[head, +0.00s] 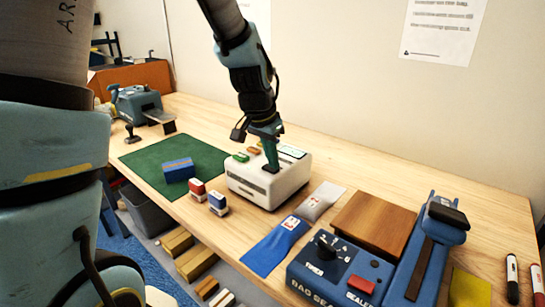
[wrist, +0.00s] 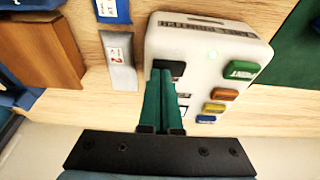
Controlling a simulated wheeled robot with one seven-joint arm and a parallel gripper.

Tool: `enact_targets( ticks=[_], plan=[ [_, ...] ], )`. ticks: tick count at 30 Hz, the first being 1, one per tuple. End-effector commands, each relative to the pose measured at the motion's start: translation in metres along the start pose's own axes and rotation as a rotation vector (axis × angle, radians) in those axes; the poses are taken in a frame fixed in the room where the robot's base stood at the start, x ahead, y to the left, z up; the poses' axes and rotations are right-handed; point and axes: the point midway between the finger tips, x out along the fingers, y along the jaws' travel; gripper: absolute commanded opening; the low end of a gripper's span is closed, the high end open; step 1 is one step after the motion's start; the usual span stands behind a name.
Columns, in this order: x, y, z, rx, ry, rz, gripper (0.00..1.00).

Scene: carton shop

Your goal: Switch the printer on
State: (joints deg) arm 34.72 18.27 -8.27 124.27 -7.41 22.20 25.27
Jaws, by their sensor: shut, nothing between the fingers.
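The printer is a white box (head: 247,187) in the middle of the bench; the wrist view shows its top (wrist: 200,55) from above, upside down. A black switch (wrist: 176,66) sits near one corner of the top. A green button marked PRINT (wrist: 243,70) and several coloured buttons line the opposite side. A small pale green dot (wrist: 212,53) shows on the top. My gripper (head: 270,168) points down, shut and empty, with its green fingertips (wrist: 165,73) at the black switch and partly covering it. I cannot tell whether they touch it or which way it is set.
A blue bag sealer (head: 335,270), a brown block (head: 374,222) and pouches (head: 320,201) lie to the right. Stamps (head: 217,204) and a green mat (head: 150,160) with a blue box (head: 178,170) are to the left. A wall stands behind the bench.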

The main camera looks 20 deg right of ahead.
Motion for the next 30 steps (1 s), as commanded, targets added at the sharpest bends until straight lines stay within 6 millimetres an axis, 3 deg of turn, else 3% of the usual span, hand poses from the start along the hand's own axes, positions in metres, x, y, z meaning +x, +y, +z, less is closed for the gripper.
enact_targets(
  ticks=[17,30],
  plan=[
    [0.005,0.001,0.002,-0.001,-0.001,0.001,0.00],
    [0.000,-0.014,0.001,-0.002,-0.001,-0.001,0.00]
  ],
)
